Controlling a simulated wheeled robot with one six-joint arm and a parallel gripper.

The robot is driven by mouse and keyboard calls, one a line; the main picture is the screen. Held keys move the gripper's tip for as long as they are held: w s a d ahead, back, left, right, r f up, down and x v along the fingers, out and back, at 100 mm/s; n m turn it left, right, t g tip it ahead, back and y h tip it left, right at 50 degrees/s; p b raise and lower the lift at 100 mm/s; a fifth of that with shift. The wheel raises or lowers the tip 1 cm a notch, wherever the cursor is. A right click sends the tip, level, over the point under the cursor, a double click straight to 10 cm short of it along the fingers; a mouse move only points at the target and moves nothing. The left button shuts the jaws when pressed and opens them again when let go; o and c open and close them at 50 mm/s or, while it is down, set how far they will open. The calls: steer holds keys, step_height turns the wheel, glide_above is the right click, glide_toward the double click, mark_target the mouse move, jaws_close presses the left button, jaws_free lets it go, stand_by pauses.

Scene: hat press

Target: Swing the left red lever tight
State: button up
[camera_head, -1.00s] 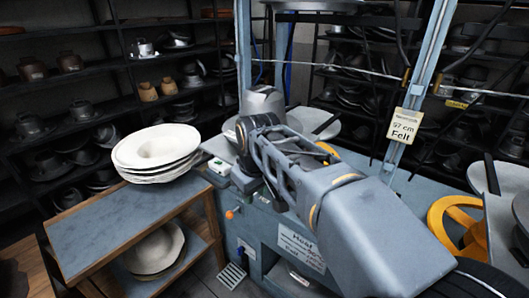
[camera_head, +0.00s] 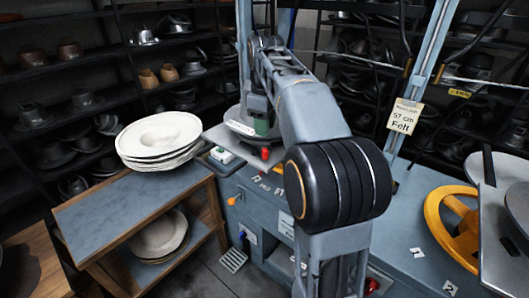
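A small red knob (camera_head: 265,153), which looks like the end of the left red lever, shows at the front left edge of the blue-grey press bench (camera_head: 405,232). The rest of that lever is hard to make out. A second red part (camera_head: 371,285) shows low at the front, partly behind my arm. My arm rises through the middle of the picture and bends down at the back left, near the press plate (camera_head: 240,128). My gripper's fingers cannot be made out there, so I cannot tell whether they are open or touch anything.
A stack of pale felt hats (camera_head: 160,140) lies on a wooden side table (camera_head: 118,215) at left. An orange knob (camera_head: 232,200) is on the bench front. A yellow handwheel (camera_head: 448,235) stands at right. Shelves of hats fill the back.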

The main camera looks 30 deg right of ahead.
mark_target(265, 149)
step_height(265, 149, down, 9)
steer(key=shift+r, duration=0.2)
steer(key=shift+c, duration=0.3)
jaws_close()
